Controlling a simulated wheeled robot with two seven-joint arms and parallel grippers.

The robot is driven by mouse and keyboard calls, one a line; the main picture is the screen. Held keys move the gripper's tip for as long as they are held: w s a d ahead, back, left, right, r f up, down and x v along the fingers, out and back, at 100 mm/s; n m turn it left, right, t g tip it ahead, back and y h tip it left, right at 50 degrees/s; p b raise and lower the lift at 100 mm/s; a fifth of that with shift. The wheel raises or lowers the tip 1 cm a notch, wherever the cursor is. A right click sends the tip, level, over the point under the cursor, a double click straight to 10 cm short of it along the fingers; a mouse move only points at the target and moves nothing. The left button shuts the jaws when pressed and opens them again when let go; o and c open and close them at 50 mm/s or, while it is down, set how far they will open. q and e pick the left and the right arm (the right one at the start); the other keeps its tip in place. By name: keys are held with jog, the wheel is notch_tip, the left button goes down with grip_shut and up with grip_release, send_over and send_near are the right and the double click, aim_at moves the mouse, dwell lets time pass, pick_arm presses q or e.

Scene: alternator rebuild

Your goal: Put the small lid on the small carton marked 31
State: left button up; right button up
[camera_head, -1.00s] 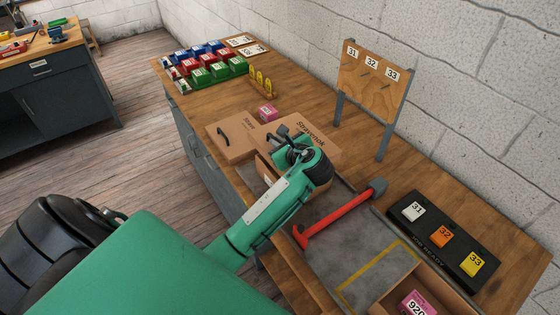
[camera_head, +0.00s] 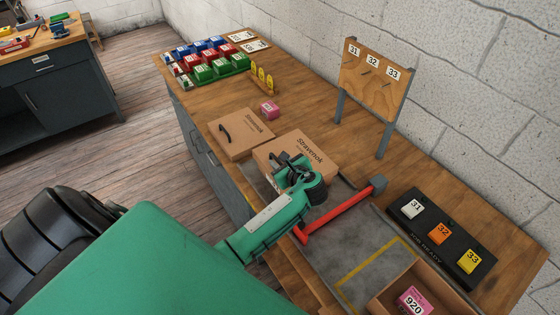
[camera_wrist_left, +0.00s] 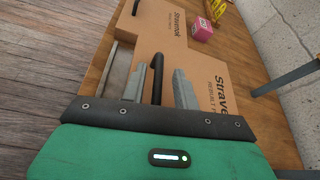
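No 31 can be read on this carton. My left gripper (camera_head: 293,165) is over the lid, its fingers (camera_wrist_left: 160,86) standing either side of the handle with a visible gap on both sides. A second cardboard lid or closed carton (camera_head: 240,135), also with a black handle, lies just beyond it. My right gripper is not seen.
A red bar with a grey end (camera_head: 345,210) lies on the grey mat (camera_head: 370,245). A black tray (camera_head: 440,232) holds blocks 31, 32 and 33. A pink box (camera_head: 269,109) stands behind the cartons. A peg board (camera_head: 372,83) stands near the wall.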

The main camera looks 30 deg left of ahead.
pick_arm(q)
jog(key=shift+s+d+r, duration=0.1)
jog(key=shift+s+d, duration=0.15)
jog(key=shift+d, duration=0.25)
jog(key=b+v, duration=0.3)
jog(key=v, duration=0.8)
jog(key=shift+w+a+r, duration=0.1)
